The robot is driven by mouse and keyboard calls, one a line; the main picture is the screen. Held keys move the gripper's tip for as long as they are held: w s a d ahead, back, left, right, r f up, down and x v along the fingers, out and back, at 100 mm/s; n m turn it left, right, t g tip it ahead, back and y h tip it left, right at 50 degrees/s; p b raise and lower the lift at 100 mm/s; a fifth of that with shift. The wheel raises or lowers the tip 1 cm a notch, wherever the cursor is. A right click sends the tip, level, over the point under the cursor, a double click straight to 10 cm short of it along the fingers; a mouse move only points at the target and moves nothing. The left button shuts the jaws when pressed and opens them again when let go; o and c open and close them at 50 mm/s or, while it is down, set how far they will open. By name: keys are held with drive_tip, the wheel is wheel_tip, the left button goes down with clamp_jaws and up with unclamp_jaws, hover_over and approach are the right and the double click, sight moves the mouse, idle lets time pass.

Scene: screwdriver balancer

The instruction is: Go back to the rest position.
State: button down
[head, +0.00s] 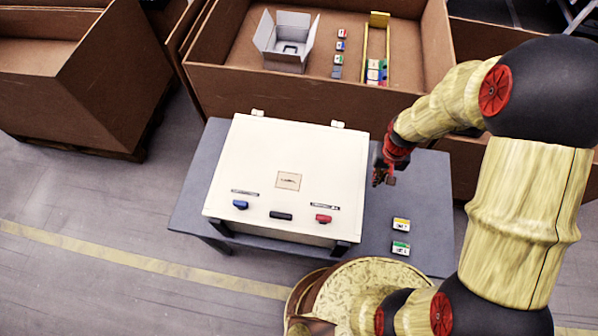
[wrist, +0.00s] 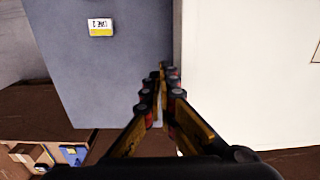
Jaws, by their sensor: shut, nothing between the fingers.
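My gripper (head: 384,178) hangs over the right part of the grey table (head: 425,195), beside the right edge of the white box (head: 250,160) in the head view. In the wrist view my gripper (wrist: 163,70) points over the table, along the white box's side (wrist: 240,60). Its fingers are together with nothing held between them. My arm comes in from the right side of the head view and bends down toward the table.
A yellow-and-white block (head: 401,224) and a green-and-white block (head: 401,248) lie on the table's right part. Behind the table stands a large brown crate (head: 290,105) holding an open white carton (head: 285,45) and a yellow tray (head: 378,20).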

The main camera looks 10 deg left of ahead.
wheel_tip(320, 180, up, 3)
drive_tip(key=shift+f+p, duration=0.1)
drive_tip(key=shift+p, duration=0.65)
drive_tip(key=s+d+r+t+b, duration=0.1)
drive_tip(key=s+r+t+b, duration=0.1)
drive_tip(key=s+r+b, duration=0.5)
drive_tip(key=s+d+r+t+b, duration=0.1)
drive_tip(key=s+r+t+b, duration=0.2)
drive_tip(key=s+r+b, duration=0.4)
wheel_tip(320, 180, up, 5)
drive_tip(key=shift+r+t+b, duration=0.15)
drive_tip(key=shift+t+b, duration=0.15)
drive_tip(key=shift+b, duration=0.3)
